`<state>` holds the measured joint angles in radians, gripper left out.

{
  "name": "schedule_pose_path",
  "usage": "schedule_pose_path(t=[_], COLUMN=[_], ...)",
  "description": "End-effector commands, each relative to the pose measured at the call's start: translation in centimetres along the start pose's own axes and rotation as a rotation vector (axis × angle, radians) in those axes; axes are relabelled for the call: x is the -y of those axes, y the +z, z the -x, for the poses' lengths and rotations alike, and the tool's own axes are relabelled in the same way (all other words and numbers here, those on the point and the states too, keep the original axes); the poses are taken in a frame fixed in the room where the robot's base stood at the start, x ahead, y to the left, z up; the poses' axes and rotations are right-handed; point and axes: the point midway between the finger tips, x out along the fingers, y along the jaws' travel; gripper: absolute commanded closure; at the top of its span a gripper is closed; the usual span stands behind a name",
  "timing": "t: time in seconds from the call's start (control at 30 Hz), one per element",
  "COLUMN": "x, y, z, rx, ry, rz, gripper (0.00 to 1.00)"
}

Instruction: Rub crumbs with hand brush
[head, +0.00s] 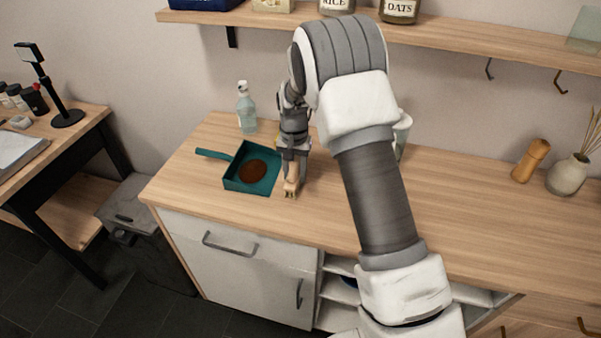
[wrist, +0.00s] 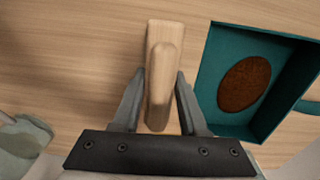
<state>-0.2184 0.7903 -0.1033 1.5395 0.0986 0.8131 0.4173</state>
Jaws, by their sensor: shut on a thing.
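My gripper (wrist: 157,105) is shut on the wooden handle of the hand brush (wrist: 163,65), one finger on each side. In the head view the brush (head: 291,185) stands below my gripper (head: 293,165) at the counter, just right of the dustpan; its bristles show small at the bottom. The teal dustpan (head: 236,178) lies on the counter with its handle to the left. A brown round patch of crumbs (head: 252,171) lies inside it. The wrist view also shows the dustpan (wrist: 210,70) and the crumbs (wrist: 244,83). I cannot tell whether the bristles touch the counter.
A spray bottle (head: 247,112) stands behind the dustpan. A white item (head: 402,130) is partly hidden behind my arm. A wooden mill (head: 531,160) and a vase with sticks (head: 568,174) stand at the right. The counter (head: 460,190) between is clear. A shelf (head: 450,38) hangs above.

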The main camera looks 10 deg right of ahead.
Motion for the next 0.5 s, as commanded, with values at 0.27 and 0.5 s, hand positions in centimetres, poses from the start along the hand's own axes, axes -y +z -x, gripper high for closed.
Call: schedule_pose_path(t=[0.27,0.5], x=[0.1,-1.4], y=[1.4,1.4], z=[0.1,0.0], rx=[0.004,0.003], ry=[0.001,0.000], rz=[0.002,-0.002], gripper=[1.00,1.00])
